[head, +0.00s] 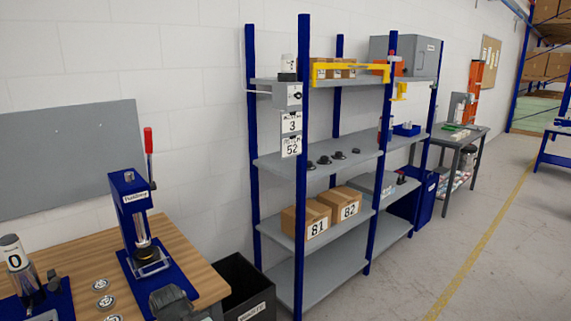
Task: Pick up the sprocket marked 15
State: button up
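Several small round metal discs that look like sprockets lie flat in a row on the wooden bench top (80,266), at the lower left of the head view. The far disc (100,285), the middle one (106,302) and the near one (113,318), cut by the bottom edge, show pale faces with dark marks. The marks are too small to read, so I cannot tell which is marked 15. I cannot make out my gripper in this view. Nothing is seen holding a disc.
A blue press (130,205) with a red-tipped lever stands behind the discs. A cylinder marked 0 (12,252) is left; a dark grey object (172,303) is right. A black bin (243,285) and shelf rack (320,155) stand right of the bench. Floor (440,230) is open.

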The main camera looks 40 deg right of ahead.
aim_at(309, 167)
jog(key=u, duration=0.05)
jog(key=k, duration=0.4)
jog(key=z, duration=0.7)
jog(key=i, duration=1)
jog(key=z, duration=1.15)
jog(key=i, duration=1.75)
jog(key=u, duration=0.3)
